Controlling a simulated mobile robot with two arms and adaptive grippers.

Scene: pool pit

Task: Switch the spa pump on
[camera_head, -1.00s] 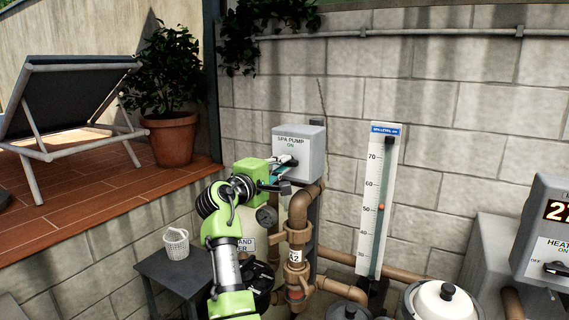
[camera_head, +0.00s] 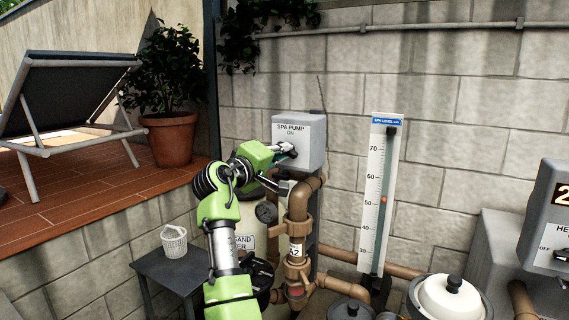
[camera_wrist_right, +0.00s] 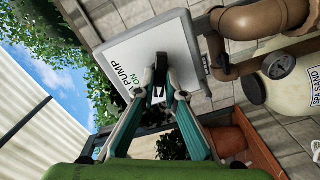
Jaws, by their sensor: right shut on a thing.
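The spa pump switch box (camera_head: 312,145) is grey, labelled "SPA PUMP" with "ON" below, and stands against the block wall in the head view. Its white-faced front (camera_wrist_right: 125,50) fills the upper middle of the wrist view, turned sideways. My right gripper (camera_head: 287,150) is at the front of this box, just below the label. In the wrist view its teal fingers (camera_wrist_right: 160,80) close on the dark switch knob (camera_wrist_right: 159,92), which they partly cover. I cannot tell the knob's exact angle. My left gripper is in neither view.
Brown pipes (camera_head: 298,205) with a valve stand below the box. A spa level gauge (camera_head: 378,195) is to the right, then the heater box (camera_head: 550,215). A small table (camera_head: 165,272) holding a white basket (camera_head: 174,242) stands left of my arm.

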